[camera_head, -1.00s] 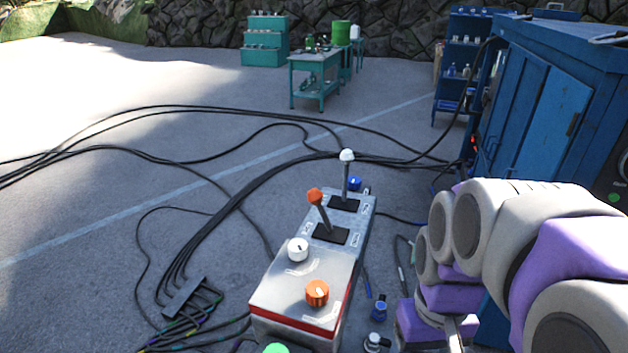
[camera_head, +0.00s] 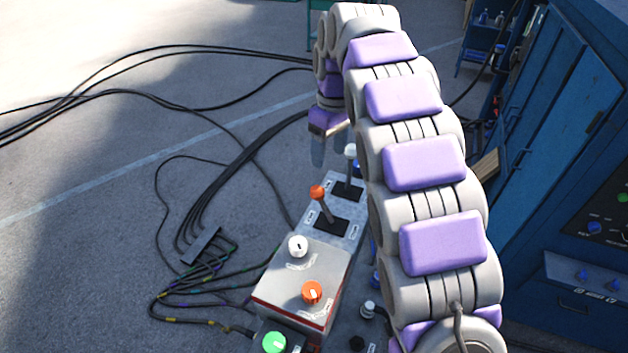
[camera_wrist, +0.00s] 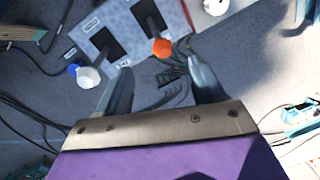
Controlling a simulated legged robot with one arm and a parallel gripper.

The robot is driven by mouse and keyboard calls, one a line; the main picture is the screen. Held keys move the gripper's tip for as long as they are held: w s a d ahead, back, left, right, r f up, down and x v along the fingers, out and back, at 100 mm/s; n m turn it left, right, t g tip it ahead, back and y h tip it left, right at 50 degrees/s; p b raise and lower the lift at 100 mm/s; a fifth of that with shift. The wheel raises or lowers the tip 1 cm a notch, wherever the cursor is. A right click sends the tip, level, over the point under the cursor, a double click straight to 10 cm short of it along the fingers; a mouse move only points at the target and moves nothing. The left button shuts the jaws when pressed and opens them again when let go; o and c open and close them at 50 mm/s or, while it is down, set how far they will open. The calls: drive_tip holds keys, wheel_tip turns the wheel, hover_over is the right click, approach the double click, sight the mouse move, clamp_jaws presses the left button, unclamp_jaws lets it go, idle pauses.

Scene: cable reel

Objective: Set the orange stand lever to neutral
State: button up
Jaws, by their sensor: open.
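The orange stand lever (camera_head: 318,193) rises from a black slot on the grey control stand (camera_head: 345,232) in the head view. Its shaft leans to the left, with the orange knob up. In the wrist view the orange knob (camera_wrist: 161,47) shows beyond and between my fingertips, apart from them. A white-knobbed lever (camera_head: 350,151) stands behind it; its white knob (camera_wrist: 88,78) is left of my fingers in the wrist view. My gripper (camera_head: 330,150) points down beyond the orange lever, near the white one. Its two fingers (camera_wrist: 160,72) are apart with nothing between them.
Black cables (camera_head: 215,175) lie on the ground to the left. A blue cabinet (camera_head: 560,110) stands at the right.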

sight(316, 198)
drive_tip(key=shift+n, duration=0.5)
drive_tip(key=a+f+p, duration=0.1)
drive_tip(key=f, duration=0.4)
drive_tip(key=a+f+p, duration=0.1)
drive_tip(key=f, duration=0.5)
drive_tip(key=a+f+p, duration=0.1)
drive_tip(key=f, duration=0.4)
drive_tip(key=shift+w+f, duration=0.15)
drive_tip(key=shift+f, duration=0.25)
drive_tip(key=shift+c, duration=0.3)
clamp_jaws()
